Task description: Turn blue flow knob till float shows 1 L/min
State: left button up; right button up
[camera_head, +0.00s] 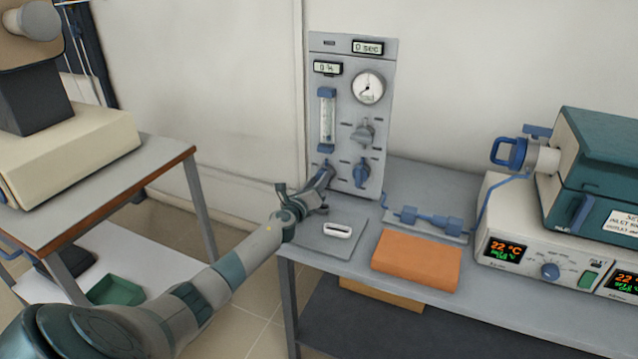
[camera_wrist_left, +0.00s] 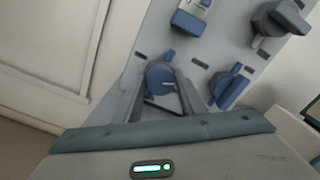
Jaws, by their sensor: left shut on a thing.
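The grey gas panel (camera_head: 350,75) stands upright on the bench against the wall. Its flow tube (camera_head: 327,118) has blue ends; the float is too small to read. A blue knob (camera_wrist_left: 160,78) sits below the tube, and my left gripper (camera_head: 322,178) is shut on it; in the head view the gripper mostly hides it. The wrist view shows the fingers (camera_wrist_left: 168,88) at the knob's two sides. A second blue knob (camera_head: 361,173) is to its right, apart from the gripper, and also shows in the wrist view (camera_wrist_left: 228,86). My right gripper is not in view.
A grey knob (camera_head: 362,132), a round gauge (camera_head: 368,88) and a "0 sec" display (camera_head: 368,47) are higher on the panel. A white oval piece (camera_head: 338,230), an orange block (camera_head: 416,260) and blue tube fittings (camera_head: 430,220) lie on the bench. Furnaces (camera_head: 555,245) stand right.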

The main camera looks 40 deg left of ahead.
pick_arm(q)
jog(key=shift+n, duration=0.9)
jog(key=o, duration=1)
jog(key=shift+o, duration=0.2)
jog(key=shift+s, duration=0.15)
jog(key=v, duration=1.7)
jog(key=shift+d, duration=0.1)
